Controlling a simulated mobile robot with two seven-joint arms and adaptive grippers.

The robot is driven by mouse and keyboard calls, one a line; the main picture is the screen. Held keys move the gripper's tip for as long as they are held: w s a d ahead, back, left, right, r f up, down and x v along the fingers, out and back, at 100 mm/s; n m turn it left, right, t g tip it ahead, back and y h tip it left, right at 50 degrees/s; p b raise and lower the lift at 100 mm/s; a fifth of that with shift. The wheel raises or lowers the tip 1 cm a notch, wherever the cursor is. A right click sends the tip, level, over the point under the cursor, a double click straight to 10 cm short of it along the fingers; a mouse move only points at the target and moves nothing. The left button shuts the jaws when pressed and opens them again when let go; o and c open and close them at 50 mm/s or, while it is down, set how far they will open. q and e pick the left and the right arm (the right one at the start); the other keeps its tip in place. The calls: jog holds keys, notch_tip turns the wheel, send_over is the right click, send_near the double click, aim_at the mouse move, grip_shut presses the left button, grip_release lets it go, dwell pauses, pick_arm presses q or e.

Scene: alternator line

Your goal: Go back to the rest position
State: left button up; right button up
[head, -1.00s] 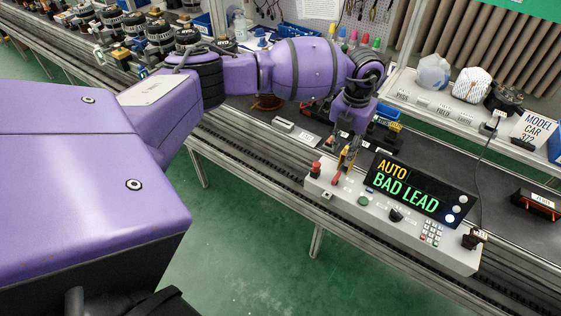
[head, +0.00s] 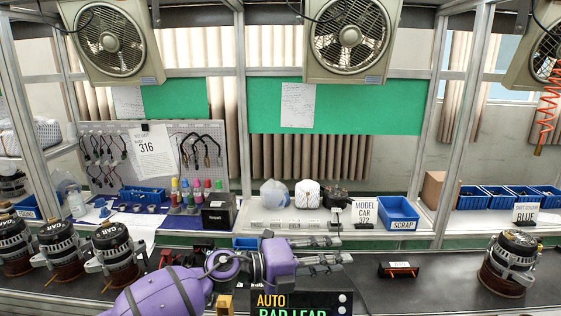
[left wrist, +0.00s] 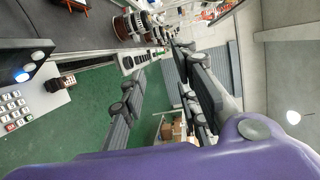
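My left gripper (head: 338,250) is at the lower middle of the head view, with its purple arm coming in from the bottom left. It points to the right, above the bench and just behind the tester display. Its two dark fingers are apart with nothing between them. In the left wrist view the fingers of the left gripper (left wrist: 158,75) also stand well apart and hold nothing. My right gripper is in neither view.
The tester display (head: 300,303) reads AUTO and BAD LEAD. Alternators stand at left (head: 113,248) and right (head: 508,262) on the dark conveyor. A blue scrap bin (head: 398,211) and a black box (head: 219,212) are behind.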

pick_arm(q)
jog(key=w+a+f+n+t+y, duration=0.2)
jog(key=a+f+n+t+y, duration=0.25)
jog(key=a+n+t, duration=0.8)
jog(key=s+a+f+n+g+y, duration=0.1)
jog(key=s+a+f+n+y, duration=0.2)
jog(key=f+n, duration=0.4)
jog(key=s+a+f+n+g+y, duration=0.1)
jog(key=s+a+f+n+y, duration=0.25)
jog(key=f+n, duration=0.35)
jog(key=s+a+f+n+g+y, duration=0.1)
jog(key=s+a+f+n+g, duration=0.1)
jog(key=s+f, duration=0.4)
jog(key=s+a+f+n+g+y, duration=0.1)
jog(key=s+a+f, duration=0.4)
jog(key=s, duration=0.7)
jog(key=s+a+f+n+g+y, duration=0.2)
jog(key=s+a+f+n+y, duration=0.1)
jog(key=s+f, duration=0.6)
jog(key=shift+s+a+f+n+g, duration=0.2)
jog(key=shift+s+a+n+g, duration=0.2)
jog(key=shift+a+n, duration=0.2)
